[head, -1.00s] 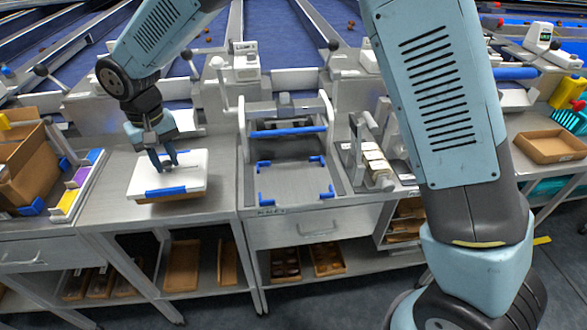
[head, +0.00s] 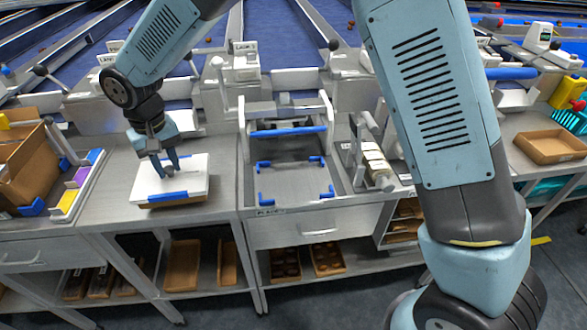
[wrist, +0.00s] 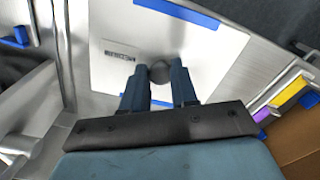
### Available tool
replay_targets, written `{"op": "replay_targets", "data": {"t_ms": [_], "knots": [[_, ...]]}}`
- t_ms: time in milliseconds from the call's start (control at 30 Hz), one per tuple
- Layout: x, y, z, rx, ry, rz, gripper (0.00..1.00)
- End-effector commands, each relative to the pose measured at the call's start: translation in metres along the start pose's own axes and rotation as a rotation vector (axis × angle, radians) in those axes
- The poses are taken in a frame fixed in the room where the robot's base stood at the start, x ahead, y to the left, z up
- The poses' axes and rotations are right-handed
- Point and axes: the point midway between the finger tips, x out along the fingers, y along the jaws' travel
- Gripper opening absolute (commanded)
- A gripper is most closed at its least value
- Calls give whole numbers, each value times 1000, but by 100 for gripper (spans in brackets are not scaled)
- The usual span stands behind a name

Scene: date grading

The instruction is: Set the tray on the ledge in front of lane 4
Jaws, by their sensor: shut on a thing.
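The tray (head: 186,202) is shallow and brown, under a white lid (head: 143,187) with blue clips. It is over the steel bench left of centre; I cannot tell whether it touches the bench. My gripper (head: 170,177) comes down onto the lid from above. In the wrist view, my gripper (wrist: 160,92) is shut on the round dark knob (wrist: 161,71) at the middle of the white lid (wrist: 205,55). The lid carries a printed label. Lane signs stand at the back, such as one (head: 242,47) behind the bench; their numbers are too small to read surely.
A steel station (head: 295,186) with blue corner brackets and a blue bar stands right of the tray. A brown box (head: 30,170) and a rack of coloured strips (head: 75,190) are at left. Bare bench (head: 108,190) lies between rack and tray.

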Motion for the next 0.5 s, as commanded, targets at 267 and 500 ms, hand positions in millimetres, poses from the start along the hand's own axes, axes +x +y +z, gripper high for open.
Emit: {"op": "replay_targets", "data": {"t_ms": [267, 500], "knots": [[5, 0, 0, 0, -1, 0, 0], [8, 0, 0, 0, -1, 0, 0]]}}
